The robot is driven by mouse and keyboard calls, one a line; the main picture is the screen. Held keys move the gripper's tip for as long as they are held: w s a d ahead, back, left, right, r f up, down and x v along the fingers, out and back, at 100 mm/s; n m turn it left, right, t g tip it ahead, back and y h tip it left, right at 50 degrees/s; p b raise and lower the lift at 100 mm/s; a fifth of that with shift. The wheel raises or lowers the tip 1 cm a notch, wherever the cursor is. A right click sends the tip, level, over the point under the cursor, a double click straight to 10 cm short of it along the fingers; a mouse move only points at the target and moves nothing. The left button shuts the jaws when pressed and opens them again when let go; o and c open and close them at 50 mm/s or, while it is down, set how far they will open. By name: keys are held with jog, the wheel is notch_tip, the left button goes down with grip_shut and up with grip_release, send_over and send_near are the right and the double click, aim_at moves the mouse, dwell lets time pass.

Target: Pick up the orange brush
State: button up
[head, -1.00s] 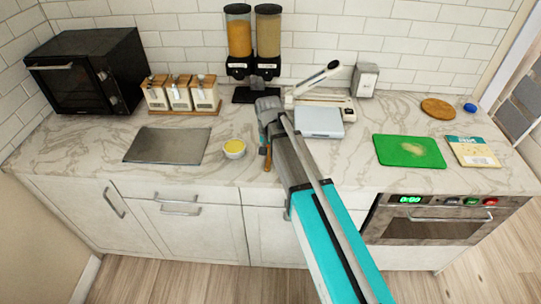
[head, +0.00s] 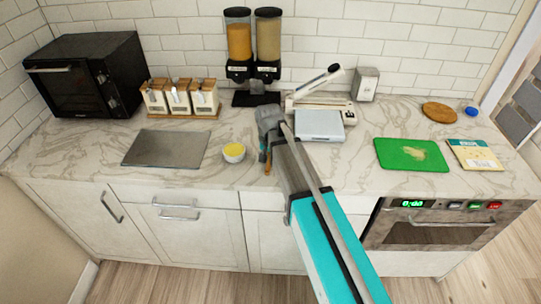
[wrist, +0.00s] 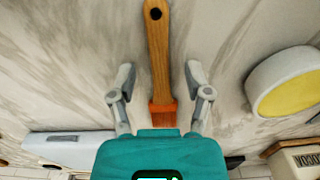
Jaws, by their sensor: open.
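The orange brush (wrist: 158,50) lies on the marble counter. Its wooden handle, with a dark hole at the end, points to the top of the wrist view, and its orange part is nearest my palm. My gripper (wrist: 158,78) is open, with one finger on each side of the brush and visible gaps between. I cannot tell how high the fingers are above the counter. In the head view, only a small part of the brush (head: 267,161) shows beside my arm. My arm hides the rest of it and the fingertips.
A small white bowl with yellow contents (head: 234,152) stands just left of the brush. A grey metal board (head: 165,148) lies farther left. A scale (head: 319,125) and a green cutting board (head: 411,154) are to the right. Dispensers (head: 239,40) stand behind.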

jog(key=shift+f, duration=0.25)
dwell(0.4)
jog(key=shift+s+b, duration=0.1)
jog(key=shift+b, duration=0.2)
grip_shut()
